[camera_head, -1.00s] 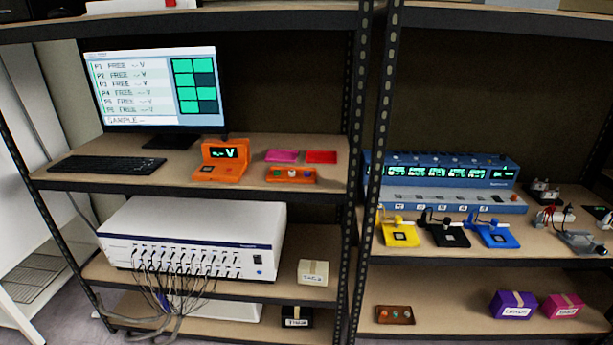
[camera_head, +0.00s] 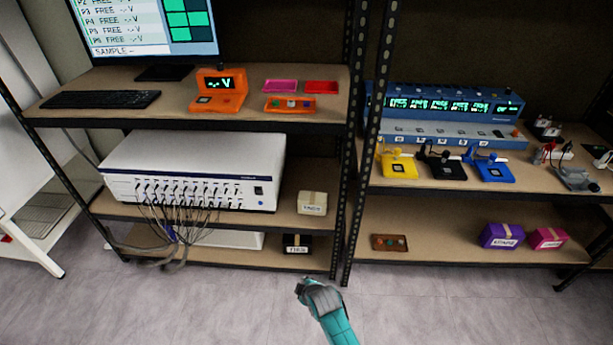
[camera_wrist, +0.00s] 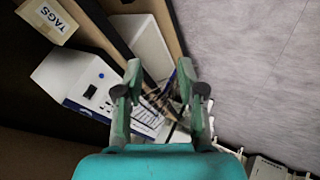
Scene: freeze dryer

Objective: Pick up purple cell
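I cannot make out a purple cell for certain. An orange tray (camera_head: 290,110) on the upper left shelf holds several small round cells, too small to tell their colours surely. A brown tray (camera_head: 378,242) on the lower right shelf also holds small cells, greenish and reddish. My gripper (camera_wrist: 159,72) is open and empty in the wrist view, with its two fingers apart. In the head view my gripper (camera_head: 302,287) shows at the bottom centre, in front of the shelves and apart from both trays.
Pink (camera_head: 281,86) and red trays (camera_head: 321,87) lie behind the orange tray, beside an orange meter (camera_head: 219,95). Yellow (camera_head: 398,168), black and blue fixtures stand on the right shelf. A purple box (camera_head: 502,236) is below. A shelf post (camera_head: 362,150) divides the shelves. The floor is clear.

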